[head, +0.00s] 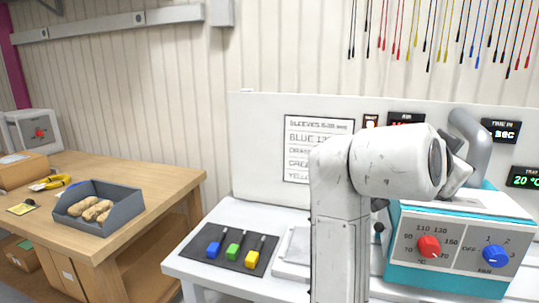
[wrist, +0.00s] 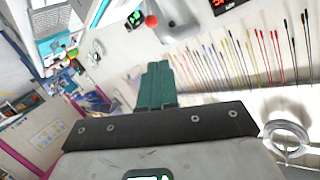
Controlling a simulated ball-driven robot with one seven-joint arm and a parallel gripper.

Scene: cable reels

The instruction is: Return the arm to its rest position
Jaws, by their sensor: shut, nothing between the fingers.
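My arm stands folded in the middle of the head view, in front of the white back panel and beside the teal heater box (head: 450,270). The gripper itself is hidden behind the arm there. In the wrist view my gripper (wrist: 158,68) shows as two green fingers pressed together, with nothing between them. The fingers point towards the wall with the hanging coloured cables (wrist: 235,70), apart from it.
A white bench (head: 195,268) holds a dark mat (head: 212,254) with blue, green and yellow-handled tools. A wooden table (head: 150,180) at left carries a grey bin (head: 128,215). A pale ring-shaped object (wrist: 287,140) is near the gripper's right in the wrist view.

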